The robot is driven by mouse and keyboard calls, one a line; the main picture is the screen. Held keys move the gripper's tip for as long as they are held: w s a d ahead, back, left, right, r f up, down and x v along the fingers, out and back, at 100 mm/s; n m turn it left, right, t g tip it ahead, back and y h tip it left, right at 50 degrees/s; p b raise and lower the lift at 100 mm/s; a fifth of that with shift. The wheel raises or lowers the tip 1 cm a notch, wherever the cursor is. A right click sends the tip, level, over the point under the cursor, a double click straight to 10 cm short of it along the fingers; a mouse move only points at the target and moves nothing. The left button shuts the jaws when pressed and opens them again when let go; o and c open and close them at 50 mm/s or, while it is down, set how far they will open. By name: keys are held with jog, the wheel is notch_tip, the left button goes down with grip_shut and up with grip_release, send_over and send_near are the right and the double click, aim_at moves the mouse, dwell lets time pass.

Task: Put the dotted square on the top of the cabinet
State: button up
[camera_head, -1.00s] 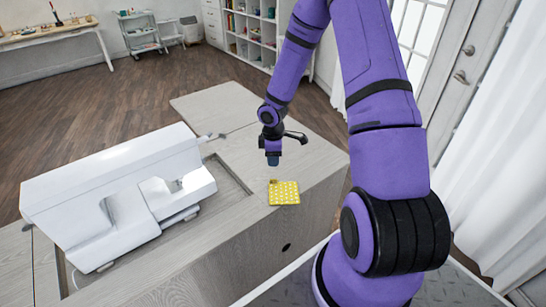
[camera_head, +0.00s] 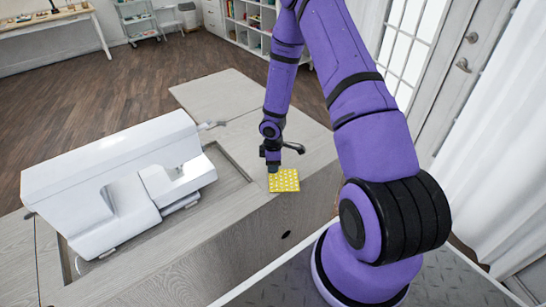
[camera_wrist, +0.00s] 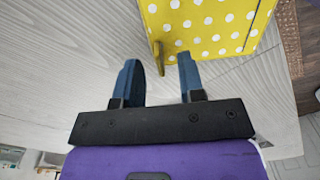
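The yellow dotted square (camera_head: 285,180) with white dots lies on the pale wood cabinet top (camera_head: 235,140), close to its edge on the robot's side. It also shows at the top of the wrist view (camera_wrist: 210,25), where a small tan tab (camera_wrist: 157,52) stands at its near edge. My gripper (camera_head: 272,168) points down at the square's far-left corner. In the wrist view its two blue fingers (camera_wrist: 158,70) are apart, with the tab in the gap between their tips and not clamped.
A white sewing machine (camera_head: 115,180) stands in a recess of the cabinet, left of the square. The cabinet top behind my gripper is clear. A white curtain (camera_head: 490,170) and a door (camera_head: 447,85) are at the right.

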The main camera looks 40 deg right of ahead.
jog(key=shift+f, duration=0.55)
grip_shut()
